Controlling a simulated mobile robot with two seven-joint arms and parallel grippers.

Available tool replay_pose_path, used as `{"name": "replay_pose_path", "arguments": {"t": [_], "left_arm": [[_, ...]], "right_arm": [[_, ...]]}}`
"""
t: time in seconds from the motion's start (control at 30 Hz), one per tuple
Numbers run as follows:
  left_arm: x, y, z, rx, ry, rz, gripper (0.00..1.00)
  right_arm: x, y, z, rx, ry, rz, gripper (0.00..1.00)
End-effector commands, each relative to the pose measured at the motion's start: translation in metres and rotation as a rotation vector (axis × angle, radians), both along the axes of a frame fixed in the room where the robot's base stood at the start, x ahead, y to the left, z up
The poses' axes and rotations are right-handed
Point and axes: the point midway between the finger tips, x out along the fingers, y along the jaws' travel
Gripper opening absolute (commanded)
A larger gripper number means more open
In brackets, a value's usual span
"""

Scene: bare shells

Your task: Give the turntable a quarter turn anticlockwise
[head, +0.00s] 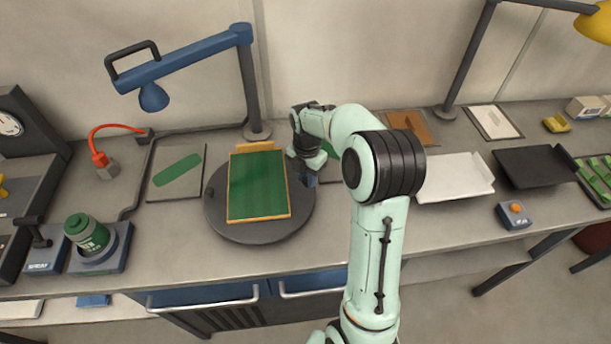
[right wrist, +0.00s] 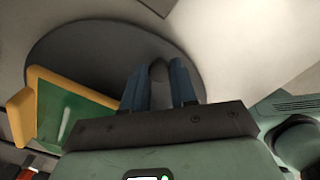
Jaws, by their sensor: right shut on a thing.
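The turntable (head: 262,232) is a dark grey round disc on the workbench, left of centre in the head view. A green panel with a yellow-orange frame (head: 258,185) lies on it. My right gripper (head: 309,179) is at the disc's right edge. In the right wrist view the disc (right wrist: 85,45) fills the upper left, and the blue fingers of my right gripper (right wrist: 158,88) are shut on a dark knob (right wrist: 158,70) at its rim. The framed panel (right wrist: 85,108) is left of the fingers there. My left gripper is not in view.
A blue lamp (head: 190,58) arches behind the turntable. A green pot (head: 86,232) in a holder stands at the left front. A white tray (head: 455,178) and a black tray (head: 535,167) lie to the right. My right arm hides part of the bench.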

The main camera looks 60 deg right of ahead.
Motion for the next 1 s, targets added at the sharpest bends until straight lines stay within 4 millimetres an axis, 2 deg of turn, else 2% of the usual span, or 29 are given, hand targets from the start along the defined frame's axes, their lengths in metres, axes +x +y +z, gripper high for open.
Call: {"name": "replay_pose_path", "arguments": {"t": [0.3, 0.33, 0.4, 0.77, 0.87, 1.0], "left_arm": [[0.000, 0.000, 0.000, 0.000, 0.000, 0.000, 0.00], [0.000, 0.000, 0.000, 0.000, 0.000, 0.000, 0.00], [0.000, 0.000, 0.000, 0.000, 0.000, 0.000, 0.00], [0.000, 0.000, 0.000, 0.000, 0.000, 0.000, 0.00], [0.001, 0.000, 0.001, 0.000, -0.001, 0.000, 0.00], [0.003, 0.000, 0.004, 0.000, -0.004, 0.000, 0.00]], "right_arm": [[0.000, 0.000, -0.001, 0.001, 0.001, 0.000, 0.00], [0.000, 0.000, -0.001, 0.001, 0.001, 0.000, 0.30], [0.000, 0.000, -0.001, 0.001, 0.001, 0.000, 0.53], [0.000, 0.000, 0.004, -0.001, -0.001, 0.000, 0.53], [0.001, 0.000, 0.015, -0.001, -0.002, 0.001, 0.53], [0.002, 0.000, 0.043, -0.002, -0.005, 0.001, 0.53]]}}
